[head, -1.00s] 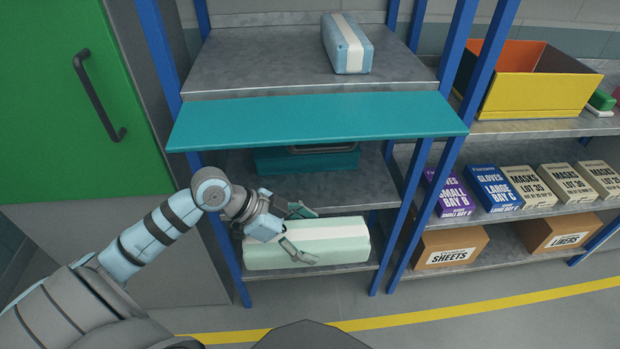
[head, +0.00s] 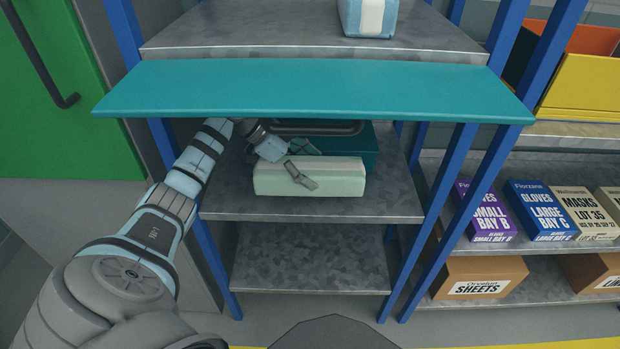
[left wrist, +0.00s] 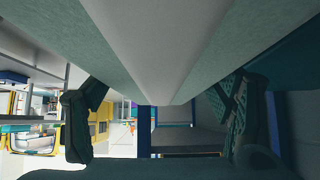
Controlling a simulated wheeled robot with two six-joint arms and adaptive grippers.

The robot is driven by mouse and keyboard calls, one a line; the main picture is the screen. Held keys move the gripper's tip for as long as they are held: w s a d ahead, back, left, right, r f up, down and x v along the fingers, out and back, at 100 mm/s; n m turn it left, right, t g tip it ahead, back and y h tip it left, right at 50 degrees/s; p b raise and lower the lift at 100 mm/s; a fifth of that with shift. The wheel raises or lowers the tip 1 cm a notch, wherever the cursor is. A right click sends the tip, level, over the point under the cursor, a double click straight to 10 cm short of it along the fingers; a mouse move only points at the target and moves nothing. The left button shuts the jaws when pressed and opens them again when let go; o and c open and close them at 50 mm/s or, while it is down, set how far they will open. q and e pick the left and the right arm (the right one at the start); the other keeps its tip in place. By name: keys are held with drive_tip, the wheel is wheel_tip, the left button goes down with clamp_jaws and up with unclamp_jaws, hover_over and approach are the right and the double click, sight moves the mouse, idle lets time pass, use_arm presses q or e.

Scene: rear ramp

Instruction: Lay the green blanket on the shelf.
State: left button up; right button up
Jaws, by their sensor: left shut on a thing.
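The green blanket (head: 335,182) is a pale green bundle with a white band along it. It is at the middle shelf (head: 400,208) of the blue-posted rack, under the teal panel. My left gripper (head: 300,163) is shut on its left part. I cannot tell whether the blanket touches the shelf or hangs just above it. In the left wrist view the blanket (left wrist: 95,45) fills the top, with the fingers of my left gripper (left wrist: 160,112) at either side. My right gripper is not in view.
A teal case (head: 370,142) with a dark handle is behind the blanket. The teal panel (head: 310,90) juts out above. The bottom shelf (head: 310,262) is empty. A blue-and-white bundle (head: 368,16) lies on the top shelf. Glove boxes (head: 540,215) stand on the right rack.

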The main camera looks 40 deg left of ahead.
use_arm(q)
drive_tip(key=f, duration=0.2)
drive_tip(key=shift+w+d+f+b, duration=0.2)
drive_tip(key=shift+f+b, duration=0.1)
drive_tip(key=shift+b, duration=0.05)
drive_tip(key=shift+w+f, duration=0.4)
drive_tip(key=shift+f, duration=0.35)
drive_tip(key=shift+s+a+r, duration=0.1)
drive_tip(key=shift+s, duration=0.05)
drive_tip(key=o, duration=1.8)
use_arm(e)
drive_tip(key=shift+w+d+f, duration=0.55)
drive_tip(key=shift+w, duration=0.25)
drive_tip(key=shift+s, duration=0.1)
